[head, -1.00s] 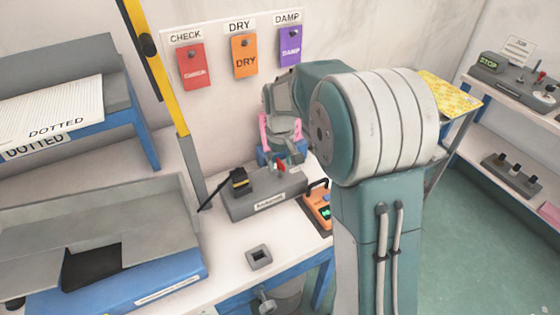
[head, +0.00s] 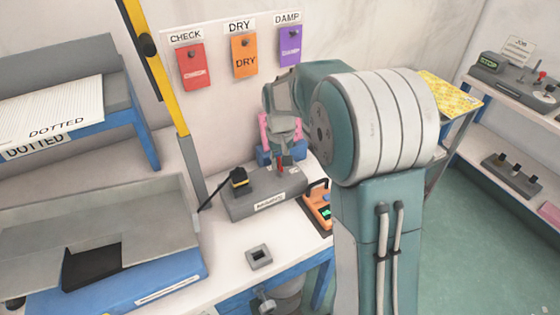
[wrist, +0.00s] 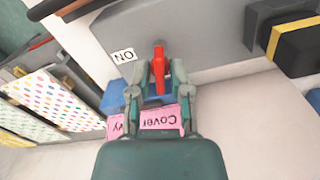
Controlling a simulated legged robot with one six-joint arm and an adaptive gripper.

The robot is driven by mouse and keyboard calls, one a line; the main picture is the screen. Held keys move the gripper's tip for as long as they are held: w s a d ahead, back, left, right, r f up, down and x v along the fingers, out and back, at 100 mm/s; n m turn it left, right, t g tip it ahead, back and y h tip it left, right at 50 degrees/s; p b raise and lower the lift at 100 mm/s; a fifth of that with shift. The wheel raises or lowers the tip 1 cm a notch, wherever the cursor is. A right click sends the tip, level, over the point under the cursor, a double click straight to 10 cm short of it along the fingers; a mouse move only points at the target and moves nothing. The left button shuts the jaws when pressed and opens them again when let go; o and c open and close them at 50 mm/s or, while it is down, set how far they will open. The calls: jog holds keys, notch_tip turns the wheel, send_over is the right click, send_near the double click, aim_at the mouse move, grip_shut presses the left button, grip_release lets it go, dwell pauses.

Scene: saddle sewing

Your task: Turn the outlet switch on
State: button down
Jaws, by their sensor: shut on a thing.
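The outlet is a long grey box (head: 240,207) on the white bench, with a label on its front. Its red switch lever (wrist: 158,68) stands up between my fingers in the wrist view, next to a white "ON" label (wrist: 124,56). My gripper (wrist: 158,76) is shut on the red lever, which shows on both sides between the fingertips. In the head view my gripper (head: 283,155) is above the box's right end and partly hides the lever.
A black plug with a yellow band (head: 239,179) sits at the box's left end. An orange device (head: 317,207) stands to the right. A pink "Cover" item (wrist: 158,121) lies behind my gripper.

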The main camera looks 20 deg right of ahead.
jog(key=m, duration=0.7)
jog(key=shift+f, duration=0.1)
jog(key=m, duration=0.4)
jog(key=shift+m, duration=1.9)
jog(key=c, duration=0.6)
grip_release()
jog(key=shift+o, duration=0.2)
jog(key=shift+a, duration=0.1)
